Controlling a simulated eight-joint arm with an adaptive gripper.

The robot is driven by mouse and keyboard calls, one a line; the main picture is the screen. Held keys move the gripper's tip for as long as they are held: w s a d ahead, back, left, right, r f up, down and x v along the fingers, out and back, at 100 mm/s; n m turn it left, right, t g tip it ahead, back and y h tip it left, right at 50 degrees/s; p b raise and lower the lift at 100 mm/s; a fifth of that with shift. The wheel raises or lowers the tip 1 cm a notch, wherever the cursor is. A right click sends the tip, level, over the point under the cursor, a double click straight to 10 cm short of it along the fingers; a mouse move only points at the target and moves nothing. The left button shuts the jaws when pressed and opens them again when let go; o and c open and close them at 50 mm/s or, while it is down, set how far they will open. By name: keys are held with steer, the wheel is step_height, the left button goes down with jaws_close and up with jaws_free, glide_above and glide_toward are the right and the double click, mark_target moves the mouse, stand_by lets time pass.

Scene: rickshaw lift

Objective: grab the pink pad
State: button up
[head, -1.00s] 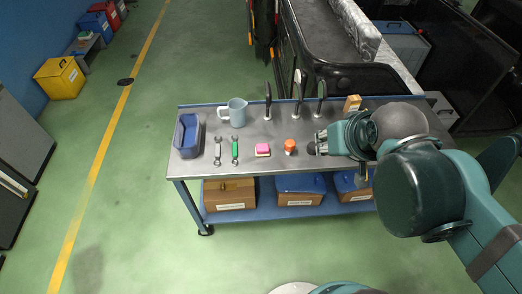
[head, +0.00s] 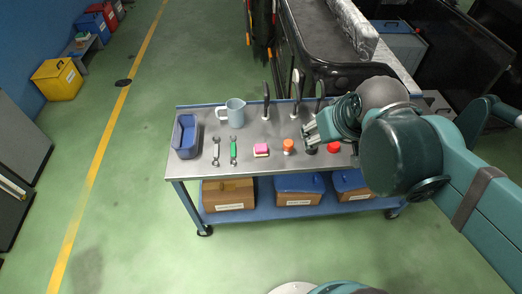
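The pink pad (head: 261,148) sits on a pale base on the grey top of the cart (head: 273,187), near the middle of its front part. My gripper (head: 306,135) is above the cart's right half, to the right of the pad and apart from it. The fingers look small and are partly turned away, so I cannot tell how far apart they are. I see nothing held between them.
An orange-topped item (head: 288,146) stands between the pad and my gripper. A green wrench (head: 234,150), a grey wrench (head: 215,151), a blue bin (head: 186,135) and a jug (head: 235,112) lie left. Upright dark-handled tools (head: 266,100) stand behind. A red knob (head: 333,147) is right.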

steer(key=w+a+f+n+g, duration=0.2)
steer(key=w+a+n, duration=0.15)
steer(key=w, duration=0.35)
steer(key=n+g, duration=0.4)
steer(key=n, duration=0.8)
glide_above(261, 147)
step_height(261, 147, down, 22)
steer(key=shift+w+d+r, duration=0.1)
steer(key=shift+d+r, duration=0.05)
steer(key=shift+r, duration=0.05)
steer(key=shift+w+a+f+n, duration=0.1)
steer(key=shift+a+f+n, duration=0.15)
steer(key=shift+f, duration=0.4)
steer(key=shift+f, duration=0.1)
steer(key=shift+f, duration=1.2)
steer(key=shift+d+f+b, duration=0.1)
steer(key=shift+f+b, duration=0.3)
steer(key=shift+f, duration=2.2)
steer(key=shift+c, duration=0.5)
